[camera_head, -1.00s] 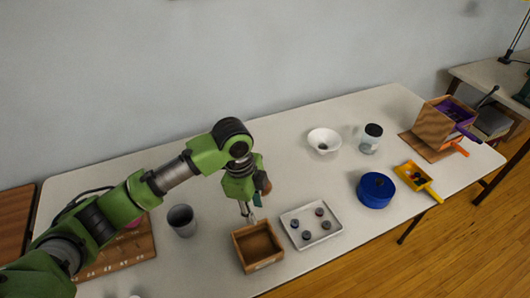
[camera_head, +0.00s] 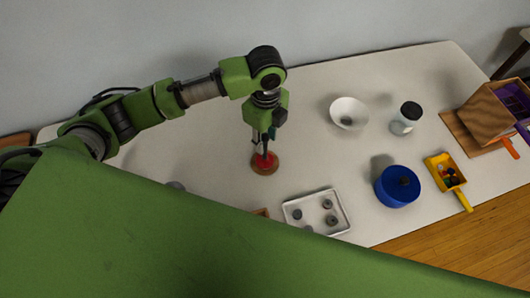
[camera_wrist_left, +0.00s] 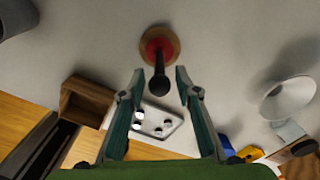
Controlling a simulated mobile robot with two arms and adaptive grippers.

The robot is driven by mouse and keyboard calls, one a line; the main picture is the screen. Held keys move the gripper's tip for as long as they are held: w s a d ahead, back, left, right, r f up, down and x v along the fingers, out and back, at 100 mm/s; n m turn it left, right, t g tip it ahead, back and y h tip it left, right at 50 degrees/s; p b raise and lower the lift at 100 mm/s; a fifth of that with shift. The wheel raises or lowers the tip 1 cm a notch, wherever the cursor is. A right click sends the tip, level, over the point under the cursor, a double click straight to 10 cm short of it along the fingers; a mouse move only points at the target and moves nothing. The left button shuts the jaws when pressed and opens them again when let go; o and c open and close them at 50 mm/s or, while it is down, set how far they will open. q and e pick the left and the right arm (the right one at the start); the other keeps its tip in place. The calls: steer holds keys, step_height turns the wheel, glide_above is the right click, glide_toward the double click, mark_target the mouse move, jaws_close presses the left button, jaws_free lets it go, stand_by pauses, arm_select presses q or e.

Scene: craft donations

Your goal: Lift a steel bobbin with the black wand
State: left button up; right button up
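The black wand (camera_wrist_left: 160,78) stands on a round wooden stand with a red centre (camera_wrist_left: 149,36) in the left wrist view. In the head view the stand (camera_head: 257,168) is under my left gripper (camera_head: 265,149). The gripper points down and is open; in the wrist view its fingertips (camera_wrist_left: 160,74) are on either side of the wand, with gaps visible. Small grey bobbins (camera_head: 328,203) lie in a white tray (camera_head: 347,213) to the right of the stand; the tray also shows in the wrist view (camera_wrist_left: 172,131). My right gripper is not in view.
A wooden box (camera_wrist_left: 85,101) is beside the tray. A white bowl (camera_head: 342,103), a lidded jar (camera_head: 405,119), a blue round container (camera_head: 397,193) and a yellow scoop (camera_head: 435,162) stand right. My green arm covers the head view's lower left.

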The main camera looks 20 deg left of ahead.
mark_target(265, 150)
arm_select(q)
step_height(265, 150, down, 6)
steer(key=shift+a+r+p, duration=0.1)
steer(key=shift+a+p, duration=0.05)
steer(key=shift+p, duration=0.5)
steer(key=shift+f, duration=0.5)
steer(key=shift+w, duration=0.1)
jaws_close()
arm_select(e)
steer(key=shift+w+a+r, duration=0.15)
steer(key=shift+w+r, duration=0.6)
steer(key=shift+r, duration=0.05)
